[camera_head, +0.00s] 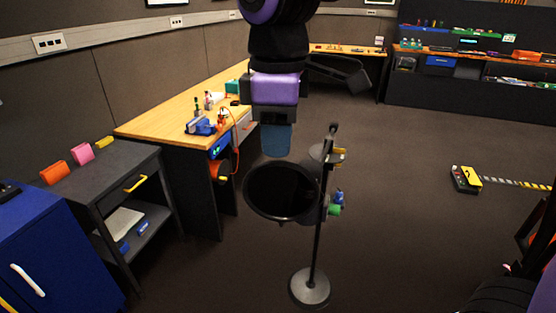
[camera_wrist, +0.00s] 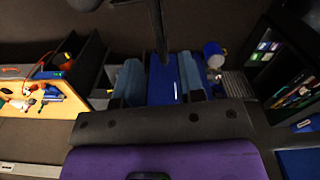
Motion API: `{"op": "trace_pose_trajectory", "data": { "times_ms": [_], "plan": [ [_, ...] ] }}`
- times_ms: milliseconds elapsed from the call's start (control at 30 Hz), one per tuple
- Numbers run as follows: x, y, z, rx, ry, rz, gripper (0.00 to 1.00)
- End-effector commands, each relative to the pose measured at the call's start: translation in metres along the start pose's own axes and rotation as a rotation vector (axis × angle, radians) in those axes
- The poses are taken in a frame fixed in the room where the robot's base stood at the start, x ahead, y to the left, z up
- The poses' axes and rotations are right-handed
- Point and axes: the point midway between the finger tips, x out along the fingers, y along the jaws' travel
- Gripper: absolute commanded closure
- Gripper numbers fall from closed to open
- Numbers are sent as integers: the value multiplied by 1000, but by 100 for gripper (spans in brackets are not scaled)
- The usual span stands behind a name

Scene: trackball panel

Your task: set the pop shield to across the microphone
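The pop shield (camera_head: 282,191) is a round black disc with a thin rim in the head view, beside the dark pole of the microphone stand (camera_head: 318,225). The stand is upright on a round grey base (camera_head: 310,288). What looks like the microphone is near the pole's top and is hard to make out. My gripper (camera_head: 276,153) points down just above the shield's upper rim, left of the pole top. In the wrist view my gripper (camera_wrist: 159,84) has its two blue fingers apart, with no object clearly held. A dark pole (camera_wrist: 158,28) shows beyond them.
A wooden workbench (camera_head: 165,113) with tools stands at the left behind the stand. A dark side table (camera_head: 118,168) and a blue cabinet (camera_head: 55,250) are at the front left. A yellow device (camera_head: 466,179) lies on the floor at the right. Open floor surrounds the stand's right side.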

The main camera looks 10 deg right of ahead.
Motion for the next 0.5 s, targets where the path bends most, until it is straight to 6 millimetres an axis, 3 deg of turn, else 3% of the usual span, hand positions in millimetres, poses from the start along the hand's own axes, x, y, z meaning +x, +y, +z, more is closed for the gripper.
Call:
{"op": "trace_pose_trajectory", "data": {
  "times_ms": [200, 500],
  "plan": [
    [-26, 0, 0, 0, 1, 1, 64],
    [-32, 0, 0, -1, 0, 0, 64]
  ]
}}
